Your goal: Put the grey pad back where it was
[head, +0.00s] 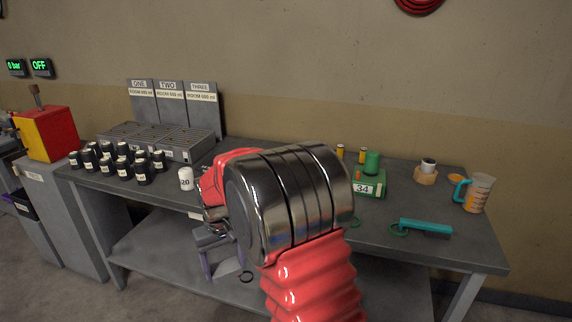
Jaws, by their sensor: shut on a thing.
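My gripper (224,266), with purple-grey fingers, hangs in front of the bench's front edge, above the lower shelf. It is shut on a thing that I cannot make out. The grey pad cannot be told apart in this view; grey parts of the gripper and my red and chrome arm cover much of the middle. I cannot tell where the pad's former place is.
The grey bench (400,255) holds several black-capped jars (122,168), a white 20 jar (186,178), a labelled rack (180,145), a green 34 block (369,184), a teal bar (426,226) and a measuring jug (479,193). A dark ring (246,276) is below.

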